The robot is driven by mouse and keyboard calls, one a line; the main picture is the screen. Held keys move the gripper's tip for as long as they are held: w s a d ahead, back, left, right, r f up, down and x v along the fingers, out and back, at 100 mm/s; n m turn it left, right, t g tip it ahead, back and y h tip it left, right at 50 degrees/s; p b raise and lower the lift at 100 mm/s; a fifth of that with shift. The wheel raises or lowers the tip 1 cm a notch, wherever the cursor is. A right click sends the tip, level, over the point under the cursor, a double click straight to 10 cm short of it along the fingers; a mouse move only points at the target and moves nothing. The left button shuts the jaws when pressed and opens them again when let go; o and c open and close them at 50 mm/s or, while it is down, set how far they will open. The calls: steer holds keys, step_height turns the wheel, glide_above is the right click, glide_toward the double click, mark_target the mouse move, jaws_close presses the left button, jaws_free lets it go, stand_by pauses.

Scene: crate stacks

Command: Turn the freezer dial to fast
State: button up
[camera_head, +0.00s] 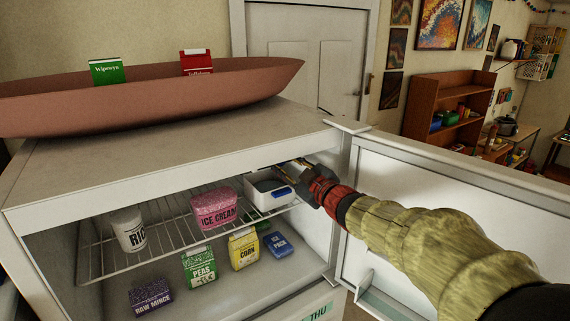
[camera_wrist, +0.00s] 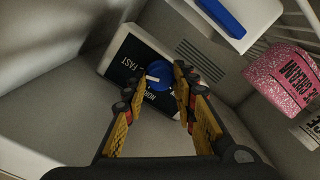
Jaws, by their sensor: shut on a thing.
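The freezer dial (camera_wrist: 158,72) is a round blue knob with a short white mark on its face. It sits on a black panel (camera_wrist: 122,70) with a white border, lettered FAST toward the upper left and another word, partly hidden, beside the dial. My gripper (camera_wrist: 157,84) is shut on the dial, a finger on either side of it. The white mark lies roughly across the picture between the fingers; its exact setting is hard to tell. In the head view my gripper (camera_head: 297,172) reaches into the upper right of the open freezer (camera_head: 170,160), and the dial is hidden there.
A wire shelf (camera_head: 160,228) holds a pink ice cream tub (camera_head: 214,208), a white tub (camera_head: 129,230) and a white bin (camera_head: 265,196) close to my gripper. Several packs lie below. The open door (camera_head: 450,190) stands at right. A long brown bowl (camera_head: 150,95) rests on top.

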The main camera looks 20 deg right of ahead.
steer(key=o, duration=1.2)
steer(key=v, duration=0.7)
steer(key=shift+s, duration=0.25)
